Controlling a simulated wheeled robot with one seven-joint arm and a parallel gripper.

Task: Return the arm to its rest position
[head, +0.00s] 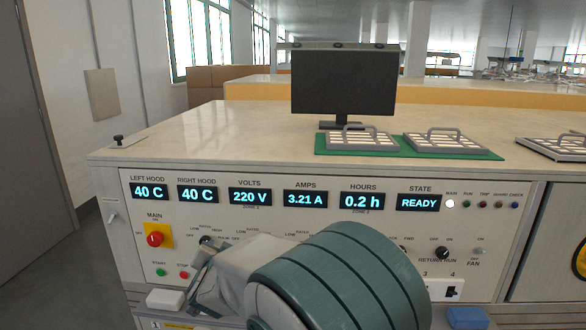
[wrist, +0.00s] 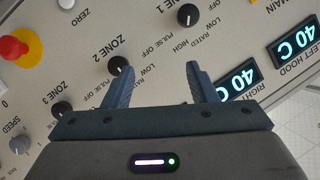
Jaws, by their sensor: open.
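My gripper (wrist: 157,75) is open and empty in the wrist view, its two blue fingers apart in front of the control panel (wrist: 215,20). Panel labels for Zone 1 and Zone 2 appear upside down there, with a black knob (wrist: 189,14) above the fingers. In the head view my arm covers the lower middle of the panel (head: 130,225), and the gripper's fingers are hidden or too unclear to tell. The displays read 40 C, 40 C, 220 V, 3.21 A, 0.2 h and READY.
A red main switch (head: 155,239) on a yellow plate is at the panel's left. On the bench top (head: 220,140) stand a black monitor (head: 343,82) and wire-handled trays (head: 360,140) on a green mat (head: 400,154). A floor strip (head: 85,265) is clear at left.

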